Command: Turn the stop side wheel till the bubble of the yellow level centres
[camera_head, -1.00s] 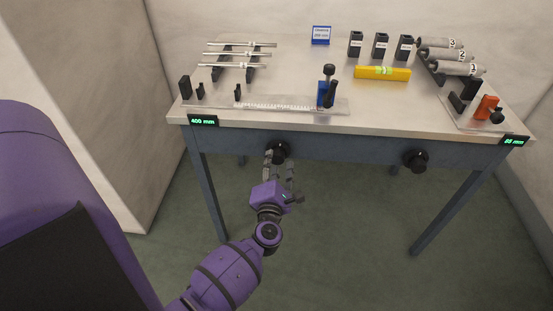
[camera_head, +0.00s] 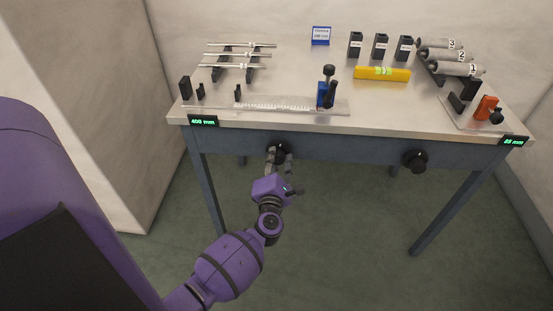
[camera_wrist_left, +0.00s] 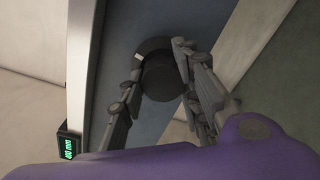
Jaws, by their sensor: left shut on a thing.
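The left black wheel (camera_head: 282,148) is on the table's front apron, below the ruler side with the blue stop (camera_head: 324,94). My left gripper (camera_head: 279,157) is shut on it, one finger on each side. In the left wrist view, the wheel (camera_wrist_left: 162,80) sits between the fingers (camera_wrist_left: 157,76); a pale mark shows on its dark collar. The yellow level (camera_head: 396,75) lies on the tabletop, with a greenish vial in its middle; the bubble is too small to place. A second black wheel (camera_head: 415,161) is on the right of the apron. My right gripper is out of view.
The tabletop (camera_head: 300,72) holds rods on a rack (camera_head: 228,58), several dark blocks (camera_head: 380,45), numbered grey cylinders (camera_head: 455,68) and an orange clamp (camera_head: 486,107). Green displays sit at the front corners, the left reading 400 mm (camera_head: 203,121). Floor below is clear.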

